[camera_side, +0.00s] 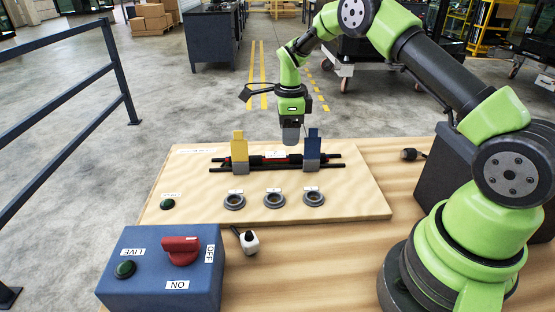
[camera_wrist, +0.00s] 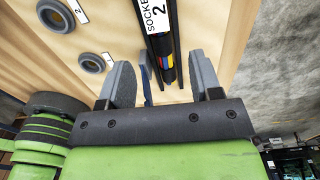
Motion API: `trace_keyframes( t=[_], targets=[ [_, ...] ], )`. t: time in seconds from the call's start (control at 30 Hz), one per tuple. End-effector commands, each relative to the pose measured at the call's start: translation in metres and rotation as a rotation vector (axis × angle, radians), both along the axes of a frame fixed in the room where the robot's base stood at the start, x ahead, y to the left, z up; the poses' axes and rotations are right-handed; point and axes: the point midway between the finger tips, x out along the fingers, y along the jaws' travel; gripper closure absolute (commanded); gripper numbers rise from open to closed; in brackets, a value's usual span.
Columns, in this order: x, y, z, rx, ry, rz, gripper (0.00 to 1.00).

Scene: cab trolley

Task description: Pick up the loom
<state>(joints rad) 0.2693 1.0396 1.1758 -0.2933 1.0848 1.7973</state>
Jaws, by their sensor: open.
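The loom (camera_side: 276,159) is a dark bundle with red parts and a white label, lying across two black rails between a yellow upright (camera_side: 239,153) and a blue upright (camera_side: 312,150) on the wooden board. In the wrist view the loom (camera_wrist: 167,62) shows coloured bands and a label reading "SOCKET 2". My gripper (camera_side: 291,141) is above the loom's right part, just left of the blue upright in the side view. In the wrist view my gripper (camera_wrist: 161,68) is open, with the loom lying between its fingers in the picture. Nothing is held.
Three grey ring sockets (camera_side: 274,200) sit on the board (camera_side: 350,203) in front of the loom. A blue switch box (camera_side: 150,285) with a red handle stands front left. A small white-and-black plug (camera_side: 249,241) and a dark connector (camera_side: 410,154) lie on the table.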

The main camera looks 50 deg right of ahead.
Motion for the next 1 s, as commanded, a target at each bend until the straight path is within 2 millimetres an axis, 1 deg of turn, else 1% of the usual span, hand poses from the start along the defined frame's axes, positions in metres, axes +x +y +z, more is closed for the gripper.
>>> trace_keyframes(
  t=[0.13,0.3,0.4,0.5,0.7,0.73,0.77,0.8,0.87,0.9,0.97,1.0],
  targets=[
    [-0.001,0.000,-0.016,0.001,0.004,0.002,0.42],
    [-0.001,0.000,-0.046,0.001,0.002,0.002,0.42],
    [-0.001,0.000,-0.058,0.000,0.001,0.003,0.42],
    [0.000,0.000,-0.063,0.000,0.000,0.002,0.42],
    [0.000,0.000,-0.063,-0.001,-0.002,0.002,0.42],
    [0.000,0.000,-0.063,-0.001,-0.002,0.002,0.44],
    [0.000,0.000,-0.063,-0.001,-0.002,0.002,0.51],
    [0.000,0.000,-0.063,0.000,-0.001,0.002,0.60],
    [0.000,0.000,-0.063,0.000,-0.001,0.002,0.74],
    [0.000,0.000,-0.063,0.000,-0.001,0.002,0.83],
    [0.000,0.000,-0.063,0.000,-0.001,0.002,0.97],
    [0.000,0.000,-0.063,0.000,-0.001,0.002,0.99]
  ],
)
